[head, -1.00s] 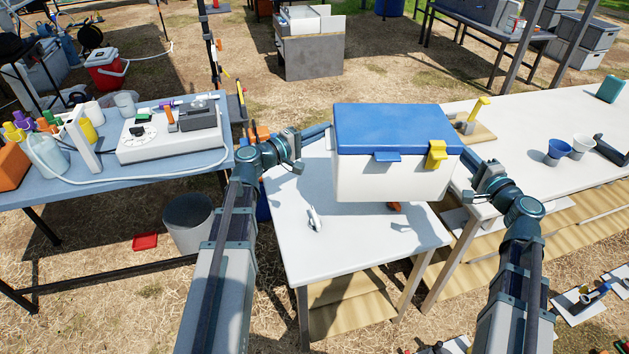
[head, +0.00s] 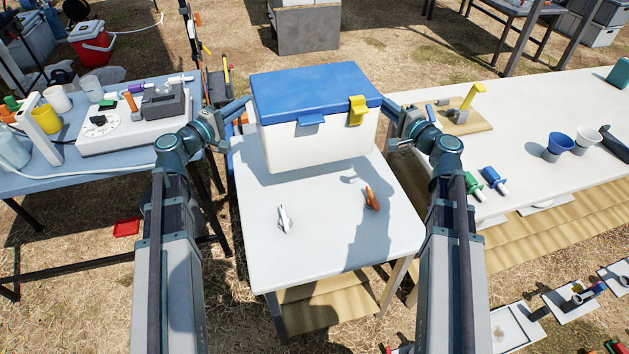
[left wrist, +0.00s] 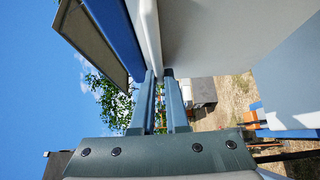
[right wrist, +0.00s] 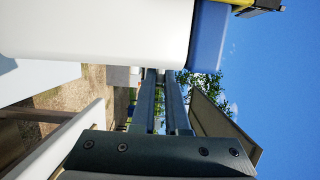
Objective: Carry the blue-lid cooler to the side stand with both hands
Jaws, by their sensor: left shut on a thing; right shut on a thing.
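The cooler (head: 318,135) has a white body, a blue lid (head: 315,88), and a blue latch and a yellow latch on its front. It is level, over the far part of a small white-topped stand (head: 330,235). Its shadow falls on the top, and it looks held above it. My left gripper (head: 238,108) is shut at the cooler's left side. My right gripper (head: 396,108) is shut at its right side. The cooler wall fills much of the left wrist view (left wrist: 215,35) and the right wrist view (right wrist: 95,28). The exact grip points are partly hidden.
A white clip (head: 284,220) and an orange clip (head: 371,199) lie on the stand's front half. A blue table (head: 85,170) with instruments is on the left.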

